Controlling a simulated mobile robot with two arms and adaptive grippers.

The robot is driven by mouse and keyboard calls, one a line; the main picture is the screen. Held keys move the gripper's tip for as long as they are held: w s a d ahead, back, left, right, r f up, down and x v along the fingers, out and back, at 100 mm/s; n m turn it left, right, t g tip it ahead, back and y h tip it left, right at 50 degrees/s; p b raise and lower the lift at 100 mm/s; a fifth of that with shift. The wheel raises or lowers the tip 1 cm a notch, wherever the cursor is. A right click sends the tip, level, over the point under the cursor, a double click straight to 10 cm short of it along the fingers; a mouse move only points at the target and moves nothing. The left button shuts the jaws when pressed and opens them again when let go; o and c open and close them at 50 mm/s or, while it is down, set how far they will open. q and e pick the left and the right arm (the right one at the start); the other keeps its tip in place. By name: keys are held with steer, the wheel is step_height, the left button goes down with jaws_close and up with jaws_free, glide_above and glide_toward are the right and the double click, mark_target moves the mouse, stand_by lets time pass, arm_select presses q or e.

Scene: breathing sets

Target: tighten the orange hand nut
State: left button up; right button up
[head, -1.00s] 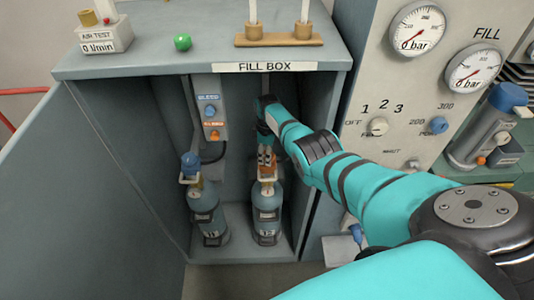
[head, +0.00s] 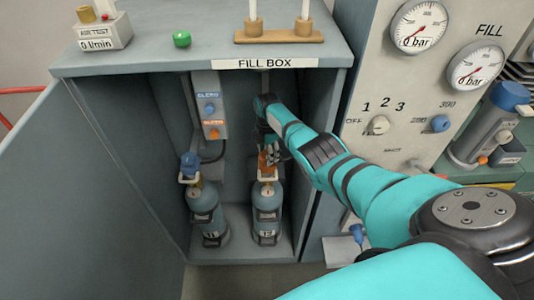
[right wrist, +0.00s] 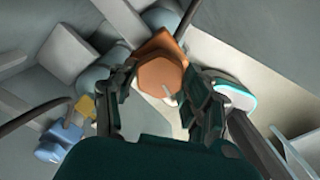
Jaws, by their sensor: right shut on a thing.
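The orange hand nut (right wrist: 160,75) lies between the two dark fingers of my right gripper (right wrist: 163,88) in the right wrist view. In the head view the orange nut (head: 265,160) sits at the top of the right-hand blue cylinder (head: 267,205), inside the fill box. My right gripper (head: 272,150) reaches down from above and is shut on the nut, partly hiding it. My left gripper is not in view.
A second blue cylinder (head: 205,208) with a blue-topped valve (head: 190,165) stands to the left in the box. A bleed panel (head: 209,105) hangs on the back wall. The box's side walls stand close around my right arm.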

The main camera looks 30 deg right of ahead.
steer(key=shift+n, duration=0.9)
steer(key=o, duration=1.2)
steer(key=shift+c, duration=0.2)
steer(key=shift+r, duration=0.1)
step_height(320, 180, up, 12)
